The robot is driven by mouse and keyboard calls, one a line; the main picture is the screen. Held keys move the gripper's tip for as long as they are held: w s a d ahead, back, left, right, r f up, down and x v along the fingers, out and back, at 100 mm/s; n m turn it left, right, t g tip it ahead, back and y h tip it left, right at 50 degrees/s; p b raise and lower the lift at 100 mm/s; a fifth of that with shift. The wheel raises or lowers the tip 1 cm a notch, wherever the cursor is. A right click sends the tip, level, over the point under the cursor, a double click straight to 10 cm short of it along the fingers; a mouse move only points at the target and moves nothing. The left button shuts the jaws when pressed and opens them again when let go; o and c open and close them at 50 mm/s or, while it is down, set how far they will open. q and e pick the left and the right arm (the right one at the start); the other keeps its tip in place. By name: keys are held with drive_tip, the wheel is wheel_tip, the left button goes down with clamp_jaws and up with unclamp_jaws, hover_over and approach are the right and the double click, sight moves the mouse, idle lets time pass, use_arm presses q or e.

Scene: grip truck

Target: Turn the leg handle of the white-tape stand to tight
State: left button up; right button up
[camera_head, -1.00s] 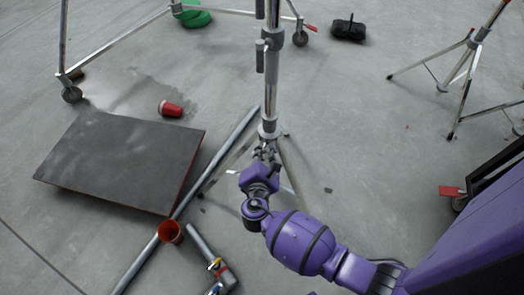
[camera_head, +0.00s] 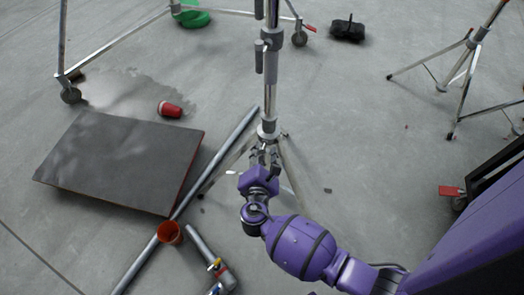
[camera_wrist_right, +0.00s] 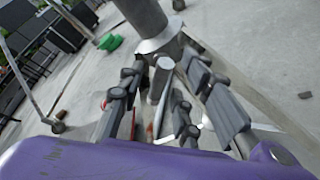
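A silver stand (camera_head: 270,100) rises upright in the head view, with its legs spread at the floor. My right gripper (camera_head: 265,155) is low at the stand, just below its bottom collar (camera_head: 268,131). In the right wrist view, the stand's collar (camera_wrist_right: 160,42) is ahead of the gripper. A short grey handle (camera_wrist_right: 160,79) below the collar lies between the two dark fingers of the right gripper (camera_wrist_right: 168,98). The fingers are apart, with gaps showing beside the handle. I cannot tell whether they touch it. White tape cannot be made out. My left gripper is not in view.
A dark board (camera_head: 120,163) and a long pipe (camera_head: 215,160) lie left of the stand. Another tripod stand (camera_head: 468,70) is at the right. Bare floor lies between the stands.

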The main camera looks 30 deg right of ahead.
drive_tip(key=v, duration=1.1)
drive_tip(key=shift+w, duration=0.15)
